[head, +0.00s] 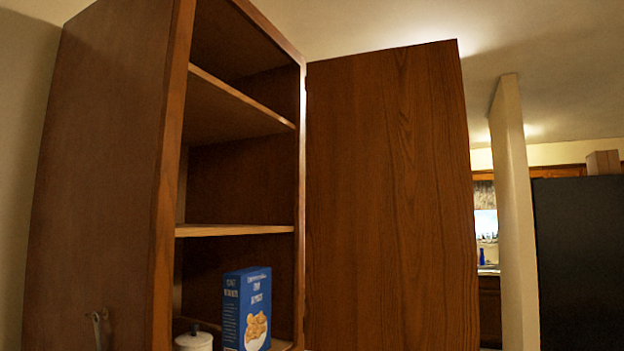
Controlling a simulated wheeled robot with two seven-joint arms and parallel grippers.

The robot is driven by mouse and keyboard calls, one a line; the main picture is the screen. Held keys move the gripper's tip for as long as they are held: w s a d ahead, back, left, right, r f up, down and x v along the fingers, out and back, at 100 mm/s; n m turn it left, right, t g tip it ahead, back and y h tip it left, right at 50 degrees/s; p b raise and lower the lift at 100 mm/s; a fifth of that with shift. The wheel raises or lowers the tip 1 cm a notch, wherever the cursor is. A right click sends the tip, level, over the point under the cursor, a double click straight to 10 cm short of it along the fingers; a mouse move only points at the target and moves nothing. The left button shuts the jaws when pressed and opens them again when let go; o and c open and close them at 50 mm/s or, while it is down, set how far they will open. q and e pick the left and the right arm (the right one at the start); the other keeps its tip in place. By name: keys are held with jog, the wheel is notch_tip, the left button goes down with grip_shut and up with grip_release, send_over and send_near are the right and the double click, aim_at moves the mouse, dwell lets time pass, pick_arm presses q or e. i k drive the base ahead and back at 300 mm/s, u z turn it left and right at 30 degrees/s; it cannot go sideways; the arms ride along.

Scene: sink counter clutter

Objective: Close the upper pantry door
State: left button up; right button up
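The upper pantry door (390,200) is a tall brown wood panel standing wide open, attached along the right edge of the pantry opening. The pantry cabinet (95,180) is brown wood with open shelves (235,231) inside. A blue box with food pictured on it (232,310) and a white lidded container (194,342) stand low inside, partly cut off by the lower edge of the view. The door's lower edge is out of view. Neither of my grippers is in view.
To the right of the door are a cream wall end (513,215) and a black fridge-like block (580,262) with a cardboard-coloured box (603,163) on top. A small metal hook-like item (97,328) is at the cabinet's lower left side. The space before the opening looks clear.

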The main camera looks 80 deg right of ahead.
aim_at(391, 256)
jog(key=k, duration=0.7)
jog(key=z, duration=3.8)
jog(key=i, duration=3.65)
jog(key=u, duration=3.85)
jog(key=i, duration=0.5)
jog(key=z, duration=0.05)
